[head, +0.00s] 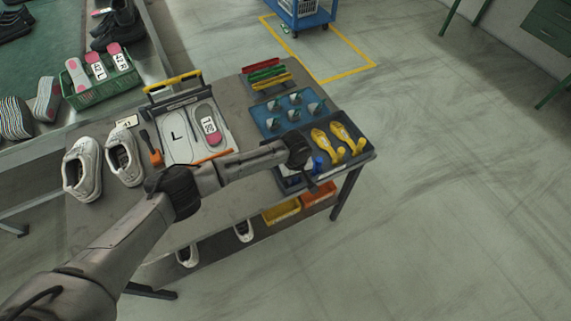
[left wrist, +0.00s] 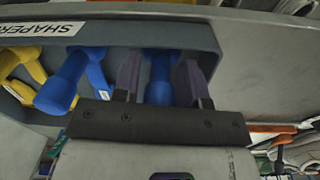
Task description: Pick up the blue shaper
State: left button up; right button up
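My left gripper (head: 313,186) is over the near left part of the dark shaper tray (head: 371,153). In the left wrist view the gripper (left wrist: 160,82) is open. Its two fingers stand on either side of a blue shaper (left wrist: 160,78), with a gap visible on at least one side. A second blue shaper (left wrist: 78,77) lies beside it, outside the fingers. In the head view a blue shaper (head: 318,164) shows next to the gripper; my arm partly hides that end of the tray. Yellow shapers (head: 338,140) lie farther right in the tray. My right gripper is not in view.
A blue tray (head: 262,118) with several teal pieces stands behind the shaper tray. White shoes (head: 84,168), a board with insoles (head: 180,150) and an orange-handled tool (head: 155,157) are to the left. Open floor lies to the right of the table.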

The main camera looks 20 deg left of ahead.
pick_arm(q)
jog(key=c, duration=0.7)
jog(key=shift+r, duration=0.1)
